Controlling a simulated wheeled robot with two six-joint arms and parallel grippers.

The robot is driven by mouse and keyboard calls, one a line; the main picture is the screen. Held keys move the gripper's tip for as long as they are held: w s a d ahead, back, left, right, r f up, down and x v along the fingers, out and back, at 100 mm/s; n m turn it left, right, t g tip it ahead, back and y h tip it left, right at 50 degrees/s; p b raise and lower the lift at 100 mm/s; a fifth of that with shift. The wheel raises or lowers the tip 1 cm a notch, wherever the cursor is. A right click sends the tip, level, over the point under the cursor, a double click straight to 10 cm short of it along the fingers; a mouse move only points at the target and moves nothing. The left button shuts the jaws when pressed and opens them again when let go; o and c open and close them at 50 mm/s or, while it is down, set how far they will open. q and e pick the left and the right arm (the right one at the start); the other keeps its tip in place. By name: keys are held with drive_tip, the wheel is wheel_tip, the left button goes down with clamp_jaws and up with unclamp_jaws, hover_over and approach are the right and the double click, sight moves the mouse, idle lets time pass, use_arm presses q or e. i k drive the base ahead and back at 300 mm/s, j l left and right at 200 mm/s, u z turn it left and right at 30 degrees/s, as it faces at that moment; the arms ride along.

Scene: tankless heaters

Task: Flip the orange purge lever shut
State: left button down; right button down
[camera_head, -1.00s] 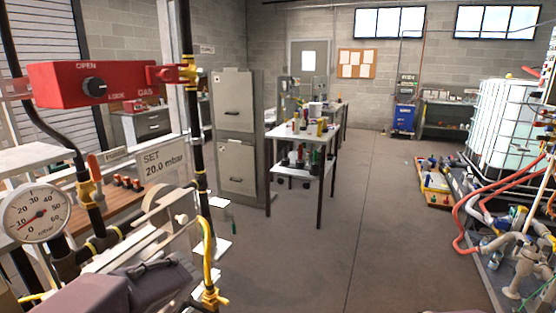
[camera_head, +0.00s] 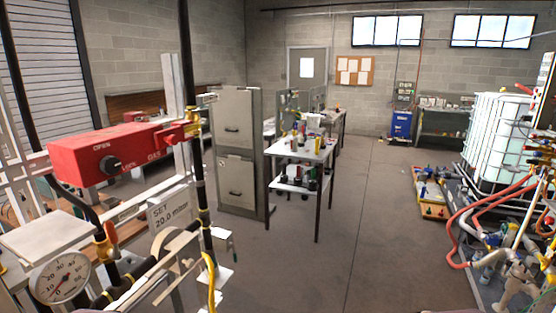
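The orange purge lever (camera_head: 111,231) is small in the lower left of the head view. It stands roughly upright, slightly tilted, at a brass valve (camera_head: 108,250) on the dark pipework. I cannot tell the valve's exact setting from this distance. A round white pressure gauge (camera_head: 61,278) sits below and left of it, its needle low on the dial. Neither of my grippers shows, and nothing is seen touching the lever.
A red gas box (camera_head: 105,157) with a black knob hangs above the lever. A vertical black pipe (camera_head: 190,80) and a "SET 20.0 mbar" sign (camera_head: 172,210) stand to its right. A filing cabinet (camera_head: 236,150) is behind. Open floor (camera_head: 375,230) lies to the right.

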sight(116, 254)
drive_tip(key=u, duration=1.65)
